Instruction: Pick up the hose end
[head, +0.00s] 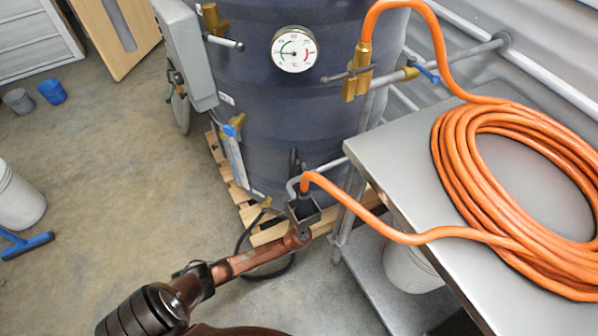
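My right gripper is not in view.
A steel bench (400,165) with a large orange hose coil (465,150) stands at the right. The tank (290,110) with a gauge and brass valves stands on a wooden pallet (262,236). A white bucket (15,200) stands far left. Floor on the left is mostly free.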

